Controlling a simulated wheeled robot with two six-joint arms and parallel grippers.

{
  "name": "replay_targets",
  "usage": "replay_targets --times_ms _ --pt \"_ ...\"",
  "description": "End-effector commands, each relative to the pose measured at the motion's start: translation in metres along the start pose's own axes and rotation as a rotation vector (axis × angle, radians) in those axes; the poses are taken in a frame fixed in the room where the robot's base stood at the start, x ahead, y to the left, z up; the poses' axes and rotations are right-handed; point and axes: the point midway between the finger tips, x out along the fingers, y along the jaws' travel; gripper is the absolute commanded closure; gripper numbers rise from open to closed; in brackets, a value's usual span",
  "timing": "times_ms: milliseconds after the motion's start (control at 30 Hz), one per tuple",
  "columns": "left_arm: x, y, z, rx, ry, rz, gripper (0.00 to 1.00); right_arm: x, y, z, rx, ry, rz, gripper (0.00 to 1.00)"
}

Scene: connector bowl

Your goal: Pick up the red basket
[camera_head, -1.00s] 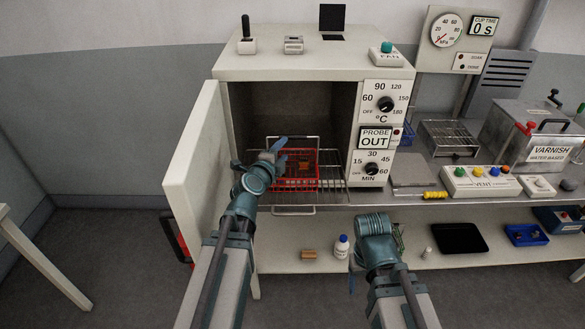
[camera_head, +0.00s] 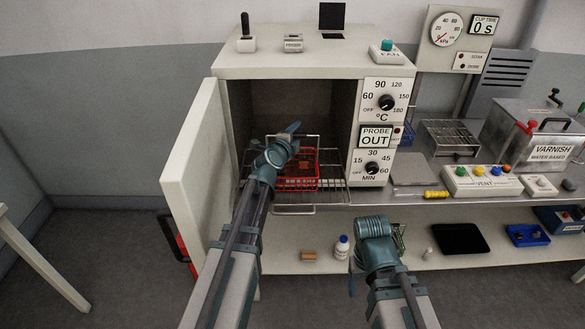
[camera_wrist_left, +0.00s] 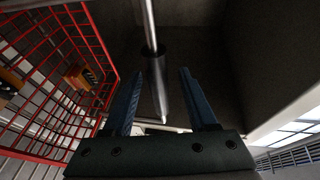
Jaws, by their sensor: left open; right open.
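The red wire basket (camera_head: 303,170) sits on a wire rack inside the open oven, with orange-brown pieces in it. In the left wrist view the red basket (camera_wrist_left: 60,75) fills the left side, outside my jaws. My left gripper (camera_head: 277,136) is open in the oven mouth, above and at the left of the basket in the head view; the arm covers part of its left side. In the wrist view the jaws (camera_wrist_left: 160,98) hold nothing; a metal rod shows between them, contact not clear. My right gripper (camera_head: 352,284) is low in front of the lower shelf, mostly hidden by its arm.
The oven door (camera_head: 192,172) stands open at the left. The wire rack (camera_head: 330,185) sticks out of the oven. A small bottle (camera_head: 342,246) and a brown block (camera_head: 308,255) stand on the lower shelf. A vent control box (camera_head: 480,181) is on the right counter.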

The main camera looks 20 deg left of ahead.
Motion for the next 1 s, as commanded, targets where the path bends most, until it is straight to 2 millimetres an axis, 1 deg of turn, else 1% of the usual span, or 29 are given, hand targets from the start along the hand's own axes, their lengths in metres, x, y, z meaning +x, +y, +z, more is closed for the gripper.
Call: replay_targets --times_ms 33,100,333,367,400,667,1000 --pt "0.0118 0.0012 0.0006 0.0 0.0 0.0 0.42 0.0034 -0.0003 -0.0002 0.0 0.0 0.0 0.31" --pt "0.0176 0.001 0.0003 0.001 0.0 0.0 0.42 0.0042 -0.0004 -0.0002 0.0 0.0 0.0 0.31" --pt "0.0172 0.0006 -0.0001 0.0 0.0 0.0 0.42 0.0037 -0.0004 -0.0002 0.0 0.0 0.0 0.31" --pt "0.0171 0.0006 -0.0001 0.0 0.0 0.0 0.45 0.0037 -0.0004 -0.0002 0.0 0.0 0.0 0.31" --pt "0.0171 0.0006 -0.0001 0.0 0.0 0.0 0.53 0.0037 -0.0003 -0.0002 0.0 0.0 0.0 0.31" --pt "0.017 0.0007 0.0 0.0 0.0 0.0 0.99 0.0037 -0.0004 -0.0002 0.0 0.0 0.0 0.31" --pt "0.0169 0.0008 0.0 0.0 0.0 0.001 1.0 0.0038 -0.0003 -0.0002 0.0 0.0 0.0 0.31"
